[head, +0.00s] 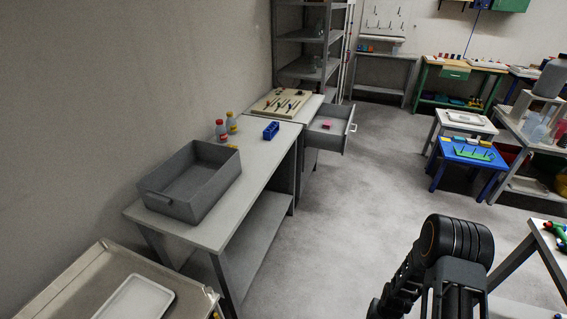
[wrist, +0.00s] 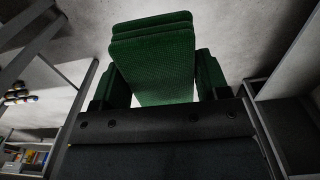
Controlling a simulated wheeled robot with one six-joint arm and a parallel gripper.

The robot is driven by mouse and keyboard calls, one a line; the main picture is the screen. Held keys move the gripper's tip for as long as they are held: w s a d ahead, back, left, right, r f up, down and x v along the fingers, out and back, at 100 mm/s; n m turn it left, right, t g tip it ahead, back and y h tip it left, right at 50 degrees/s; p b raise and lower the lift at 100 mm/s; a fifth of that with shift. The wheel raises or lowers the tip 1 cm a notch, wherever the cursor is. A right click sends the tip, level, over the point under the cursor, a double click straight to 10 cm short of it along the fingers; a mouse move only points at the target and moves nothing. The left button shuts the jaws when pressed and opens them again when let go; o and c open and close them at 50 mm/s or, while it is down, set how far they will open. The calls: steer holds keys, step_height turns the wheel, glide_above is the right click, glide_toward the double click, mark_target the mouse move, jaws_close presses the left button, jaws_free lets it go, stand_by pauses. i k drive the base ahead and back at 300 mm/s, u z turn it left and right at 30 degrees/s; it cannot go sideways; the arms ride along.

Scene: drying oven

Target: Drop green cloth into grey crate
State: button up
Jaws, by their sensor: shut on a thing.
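The grey crate (head: 218,188) stands upright on a grey bench (head: 247,175) at the left of the head view. Its inside is empty as far as I see. The green cloth (wrist: 155,60) is folded in layers and fills the upper middle of the wrist view. My gripper (wrist: 160,82) is shut on it, with one dark green-tinted finger on each side. The cloth and the gripper's fingers do not show in the head view, where my dark arm rises at the lower right, well apart from the crate.
A tray (head: 137,298) lies at lower left. The floor (head: 345,215) between bench and arm is clear.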

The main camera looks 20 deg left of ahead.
mark_target(201, 186)
steer(key=i, duration=2.25)
steer(key=u, duration=2.75)
